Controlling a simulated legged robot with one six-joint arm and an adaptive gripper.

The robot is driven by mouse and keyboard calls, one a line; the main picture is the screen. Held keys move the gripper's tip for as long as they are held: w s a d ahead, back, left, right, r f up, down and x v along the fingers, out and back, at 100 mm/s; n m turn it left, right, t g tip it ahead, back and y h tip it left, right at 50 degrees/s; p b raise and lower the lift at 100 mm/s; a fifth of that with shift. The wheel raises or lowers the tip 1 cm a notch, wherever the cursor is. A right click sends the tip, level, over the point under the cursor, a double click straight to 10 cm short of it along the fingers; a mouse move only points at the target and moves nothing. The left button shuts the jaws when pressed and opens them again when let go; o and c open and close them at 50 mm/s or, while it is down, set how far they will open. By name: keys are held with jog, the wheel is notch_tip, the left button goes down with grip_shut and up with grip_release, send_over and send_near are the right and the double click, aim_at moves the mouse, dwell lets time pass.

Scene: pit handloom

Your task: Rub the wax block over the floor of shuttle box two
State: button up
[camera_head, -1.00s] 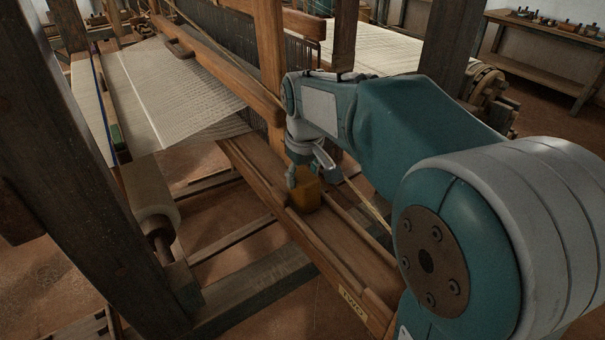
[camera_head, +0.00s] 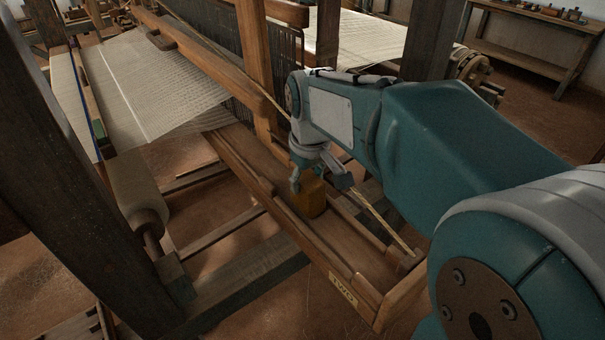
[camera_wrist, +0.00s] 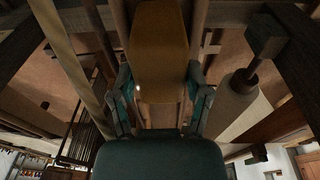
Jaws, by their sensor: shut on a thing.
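The wax block (camera_head: 310,199) is a brown-orange block in the middle of the head view. My gripper (camera_head: 318,181) is shut on it from above, with a finger on either side. In the wrist view the wax block (camera_wrist: 159,50) fills the upper middle between my gripper's fingers (camera_wrist: 160,92). Shuttle box two (camera_head: 345,262) is a long wooden trough with a label reading TWO (camera_head: 342,289) at its near end. The block is in the trough, low at its floor; whether it touches the floor is hard to tell.
A narrow pale stick (camera_head: 388,226) slants beside the trough, right of my gripper. Woven cloth (camera_head: 160,85) stretches at the left, above a cloth roll (camera_head: 130,188). A dark post (camera_head: 75,170) stands at the front left. A wooden upright (camera_head: 256,70) rises behind the trough.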

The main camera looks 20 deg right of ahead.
aim_at(318, 203)
jog(key=shift+s+d+f, duration=0.1)
jog(key=shift+s+d, duration=0.15)
jog(key=shift+s, duration=0.7)
jog(key=shift+s+d+f, duration=0.1)
jog(key=shift+s+d, duration=0.15)
jog(key=shift+s, duration=0.65)
